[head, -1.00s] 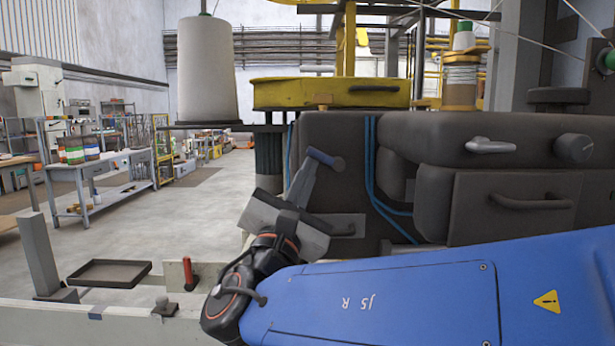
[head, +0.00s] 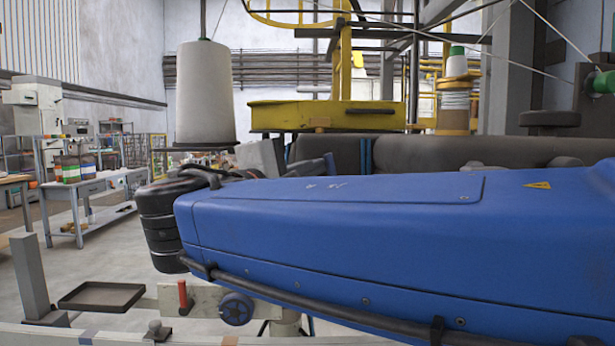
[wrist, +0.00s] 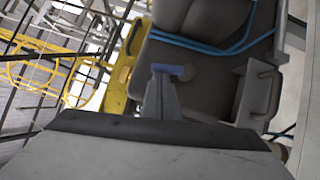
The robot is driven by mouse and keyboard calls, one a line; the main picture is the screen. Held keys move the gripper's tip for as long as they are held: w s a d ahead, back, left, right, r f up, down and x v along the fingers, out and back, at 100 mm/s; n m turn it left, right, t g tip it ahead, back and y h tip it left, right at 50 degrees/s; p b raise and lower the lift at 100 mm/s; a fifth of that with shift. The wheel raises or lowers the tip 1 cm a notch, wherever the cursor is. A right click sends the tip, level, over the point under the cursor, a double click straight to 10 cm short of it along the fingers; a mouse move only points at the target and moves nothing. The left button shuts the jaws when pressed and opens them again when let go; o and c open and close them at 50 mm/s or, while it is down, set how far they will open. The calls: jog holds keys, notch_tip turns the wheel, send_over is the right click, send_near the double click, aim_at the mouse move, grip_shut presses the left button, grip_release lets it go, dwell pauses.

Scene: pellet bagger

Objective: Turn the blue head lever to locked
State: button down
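The blue head lever (wrist: 167,69) shows in the wrist view as a short blue bar with a round grey pivot at its right end. In the head view only a small blue part of the lever (head: 330,165) shows above my arm. My gripper (wrist: 164,78) has its narrow grey fingers together, with no gap visible. The lever lies across the fingertips and seems to touch them; nothing is clasped between them.
The dark machine body (head: 450,152) with blue hoses (wrist: 210,47) lies beyond the lever. A grey bracket with a handle (wrist: 258,92) is close to the right of it in the wrist view. The yellow tray (head: 325,116) and hanging white spool (head: 205,95) are above.

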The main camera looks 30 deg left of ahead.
jog(key=shift+w+d+r+m+g, duration=0.15)
jog(key=shift+d+r+m+g, duration=0.15)
jog(key=shift+m, duration=0.3)
jog(key=shift+w+d+r+m+g, duration=0.15)
jog(key=shift+m+g, duration=0.25)
jog(key=shift+m, duration=0.2)
